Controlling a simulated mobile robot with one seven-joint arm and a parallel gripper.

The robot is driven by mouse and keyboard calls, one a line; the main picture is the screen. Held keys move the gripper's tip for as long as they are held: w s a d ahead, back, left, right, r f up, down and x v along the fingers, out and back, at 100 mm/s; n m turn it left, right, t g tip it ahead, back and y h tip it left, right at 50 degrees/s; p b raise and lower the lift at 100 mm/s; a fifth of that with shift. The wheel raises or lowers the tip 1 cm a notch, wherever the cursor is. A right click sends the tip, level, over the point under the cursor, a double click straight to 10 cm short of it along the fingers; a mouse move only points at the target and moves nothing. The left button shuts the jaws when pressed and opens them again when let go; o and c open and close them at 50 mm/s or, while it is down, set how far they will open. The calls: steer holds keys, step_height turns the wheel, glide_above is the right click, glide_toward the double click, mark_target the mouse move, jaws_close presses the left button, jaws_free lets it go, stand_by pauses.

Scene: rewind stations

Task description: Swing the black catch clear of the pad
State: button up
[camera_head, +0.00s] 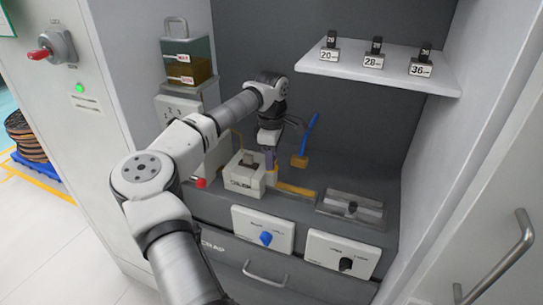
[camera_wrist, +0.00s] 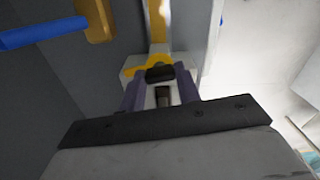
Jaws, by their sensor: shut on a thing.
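In the wrist view my gripper (camera_wrist: 160,85) has its two purple-grey fingers on either side of a small black piece, the black catch (camera_wrist: 160,73), and is shut on it. A white part with a dark slot shows just below the catch there. In the head view my gripper (camera_head: 270,162) points down at the right side of a white block-shaped machine (camera_head: 243,184) on the grey bench. The catch is hidden or too small to make out in that view. I cannot tell the pad apart with certainty in either view.
A blue-handled brush (camera_head: 308,136) is right of my gripper. A yellow strip (camera_head: 296,191) and a grey plate (camera_head: 350,206) lie to the right. A green-and-amber container (camera_head: 188,60) stands at the left.

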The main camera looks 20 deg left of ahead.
steer(key=shift+r+m, duration=0.1)
steer(key=shift+m, duration=0.7)
steer(key=o, duration=1)
step_height(320, 180, up, 12)
steer(key=b, duration=0.2)
steer(key=shift+b, duration=0.35)
